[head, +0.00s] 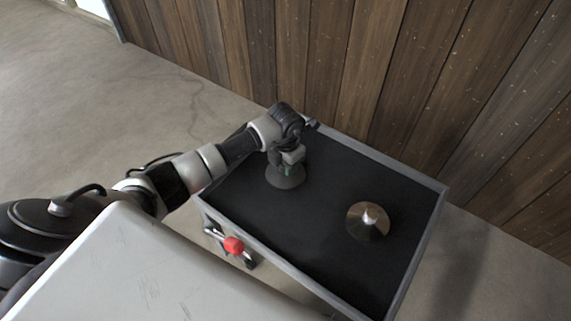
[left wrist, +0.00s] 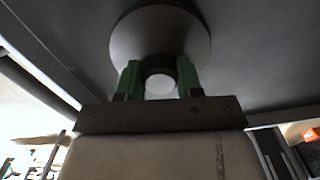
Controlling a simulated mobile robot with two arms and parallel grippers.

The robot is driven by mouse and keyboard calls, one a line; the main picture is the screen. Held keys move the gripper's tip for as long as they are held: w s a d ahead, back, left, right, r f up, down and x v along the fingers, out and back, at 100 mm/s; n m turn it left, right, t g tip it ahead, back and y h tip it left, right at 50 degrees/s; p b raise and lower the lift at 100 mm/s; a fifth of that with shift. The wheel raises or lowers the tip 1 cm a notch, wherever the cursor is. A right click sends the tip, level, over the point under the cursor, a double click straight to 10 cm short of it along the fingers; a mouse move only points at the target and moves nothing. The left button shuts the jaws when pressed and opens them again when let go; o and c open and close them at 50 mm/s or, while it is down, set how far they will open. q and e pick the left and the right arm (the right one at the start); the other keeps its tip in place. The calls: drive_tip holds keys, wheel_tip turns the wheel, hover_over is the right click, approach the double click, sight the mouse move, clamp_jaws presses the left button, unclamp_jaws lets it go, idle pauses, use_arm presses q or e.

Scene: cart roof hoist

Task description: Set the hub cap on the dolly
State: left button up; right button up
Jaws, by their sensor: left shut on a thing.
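The dolly (head: 325,215) has a dark flat top with a raised grey rim. My left gripper (head: 288,169) reaches over its far left part, pointing down. It is shut on the knob of a dull grey round hub cap (head: 287,181). In the left wrist view the hub cap (left wrist: 160,30) shows as a wide disc beyond the green fingertips (left wrist: 159,76), with its pale round knob between them. The hub cap is level and at or just above the dolly top; I cannot tell whether it touches. My right gripper is not in view.
A shiny metal disc with a raised centre (head: 368,222) lies on the right part of the dolly top. A red knob (head: 233,245) sticks out at the dolly's near left side. A wooden plank wall (head: 340,70) stands close behind. The middle of the top is clear.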

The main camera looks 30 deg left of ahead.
use_arm(q)
drive_tip(key=shift+f, duration=0.1)
drive_tip(key=o, duration=0.9)
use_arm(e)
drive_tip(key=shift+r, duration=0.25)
use_arm(q)
drive_tip(key=shift+o, duration=0.2)
wheel_tip(320, 180, up, 12)
drive_tip(key=p, duration=0.2)
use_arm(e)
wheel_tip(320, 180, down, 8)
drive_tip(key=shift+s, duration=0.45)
